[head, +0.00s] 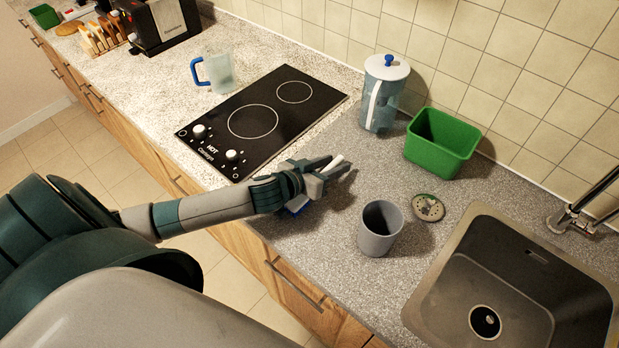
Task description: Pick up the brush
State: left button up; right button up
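What looks like the brush shows as a white handle (334,164) between the fingers of my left gripper (335,166). A small blue part (298,205) shows below the gripper's palm and may be the brush's head. The gripper is low over the grey counter, right of the cooktop, and covers the brush's middle. The fingers are on both sides of the handle, close to it. I cannot tell whether they touch it or whether the brush is off the counter. My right gripper is not in view.
A grey cup (380,230) and a round drain strainer (428,207) stand right of the gripper, before the sink (510,290). Behind are a green bin (440,145) and a lidded blue jug (383,95). The black cooktop (262,120) lies left, with a blue-handled pitcher (215,72) beyond.

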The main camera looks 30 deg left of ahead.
pick_arm(q)
grip_shut()
jog(key=shift+r, duration=0.15)
jog(key=shift+r+b, duration=0.4)
jog(key=shift+r, duration=0.25)
notch_tip(320, 180, up, 3)
jog(key=shift+f+b, duration=0.2)
jog(key=shift+b, duration=0.35)
jog(key=s+d+r+b, duration=0.2)
jog(key=s+d+r, duration=0.3)
jog(key=d, duration=0.5)
jog(key=shift+s+d+r, duration=0.15)
jog(key=shift+s+r, duration=0.1)
jog(key=shift+r, duration=0.7)
